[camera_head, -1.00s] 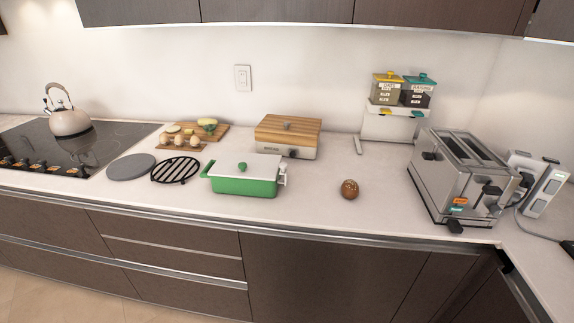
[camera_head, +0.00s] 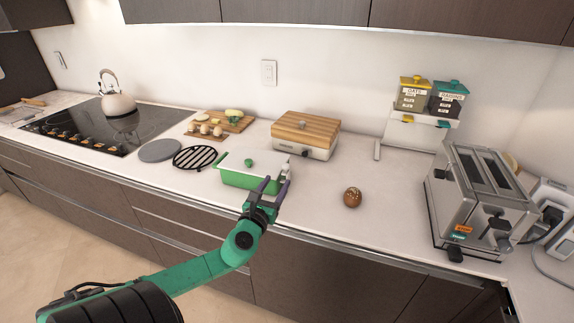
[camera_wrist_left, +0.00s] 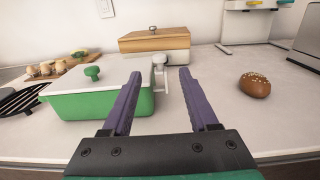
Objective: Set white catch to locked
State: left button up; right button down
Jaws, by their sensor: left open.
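A green box (camera_head: 238,180) with a white lid (camera_head: 240,158) and a green knob stands near the counter's front edge. The white catch (camera_head: 286,168) is on its right end; in the left wrist view the catch (camera_wrist_left: 162,78) is an upright white piece beside the box's rim. I cannot tell its setting. My left gripper (camera_head: 274,183) is open and empty, with its purple fingers at the box's right end. In the left wrist view its fingertips (camera_wrist_left: 160,73) stand on either side of the catch, apparently short of it. My right gripper is not in view.
A wood-lidded bread box (camera_head: 306,130) stands behind. A brown bun (camera_head: 352,198) lies to the right, with a toaster (camera_head: 475,205) beyond it. A black trivet (camera_head: 195,157) and a grey disc (camera_head: 160,150) lie left. The counter between box and bun is clear.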

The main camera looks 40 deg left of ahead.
aim_at(286, 164)
pick_arm(q)
jog(key=x, duration=0.9)
jog(key=shift+w+a+f, duration=0.1)
jog(key=shift+w, duration=0.15)
grip_shut()
jog(key=shift+s, duration=0.1)
dwell(0.8)
